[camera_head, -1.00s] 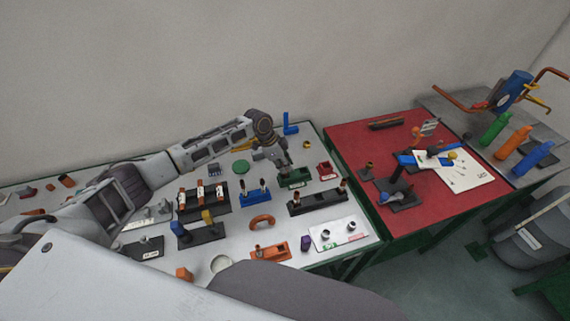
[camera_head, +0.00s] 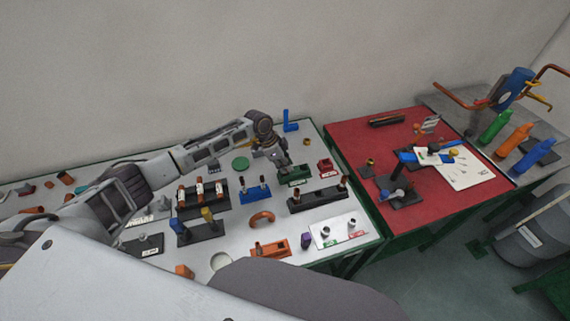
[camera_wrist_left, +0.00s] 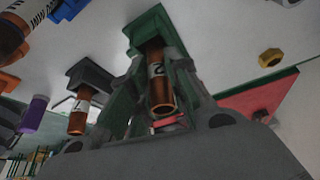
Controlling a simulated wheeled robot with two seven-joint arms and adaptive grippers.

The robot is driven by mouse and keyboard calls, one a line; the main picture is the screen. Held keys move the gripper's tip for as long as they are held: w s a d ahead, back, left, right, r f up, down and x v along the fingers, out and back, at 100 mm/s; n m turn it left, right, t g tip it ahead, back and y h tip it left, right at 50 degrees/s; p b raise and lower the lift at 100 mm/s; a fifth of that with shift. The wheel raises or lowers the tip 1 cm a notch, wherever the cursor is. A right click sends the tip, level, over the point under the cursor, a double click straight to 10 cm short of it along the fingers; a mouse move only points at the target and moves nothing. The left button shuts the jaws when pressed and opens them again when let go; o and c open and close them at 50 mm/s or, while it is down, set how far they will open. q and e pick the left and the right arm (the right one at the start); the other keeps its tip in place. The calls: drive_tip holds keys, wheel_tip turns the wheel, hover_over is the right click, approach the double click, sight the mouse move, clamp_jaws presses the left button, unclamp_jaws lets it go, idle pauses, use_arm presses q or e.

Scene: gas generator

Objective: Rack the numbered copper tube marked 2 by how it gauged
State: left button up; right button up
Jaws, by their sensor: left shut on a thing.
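My left gripper (camera_head: 281,169) is at the green block (camera_head: 295,176) on the white table, with its fingers pointing down. In the left wrist view its fingers close around a copper tube (camera_wrist_left: 161,94) with a white label band. The tube's far end meets the green block (camera_wrist_left: 147,24); I cannot tell how deep it sits. A red block (camera_head: 326,168) stands right of the green one. Another labelled copper tube (camera_wrist_left: 79,116) stands in a black holder (camera_wrist_left: 90,76). My right gripper is not in view.
A long black rack (camera_head: 318,199) with tubes at its ends lies in front of the green block. A blue rack (camera_head: 255,192) and a black rack of labelled tubes (camera_head: 202,199) stand to the left. A red table (camera_head: 420,200) adjoins on the right.

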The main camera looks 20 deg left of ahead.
use_arm(q)
drive_tip(key=shift+f, duration=0.45)
drive_tip(key=o, duration=0.9)
drive_tip(key=shift+o, duration=0.2)
drive_tip(key=v, duration=1.2)
drive_tip(key=shift+s, duration=0.1)
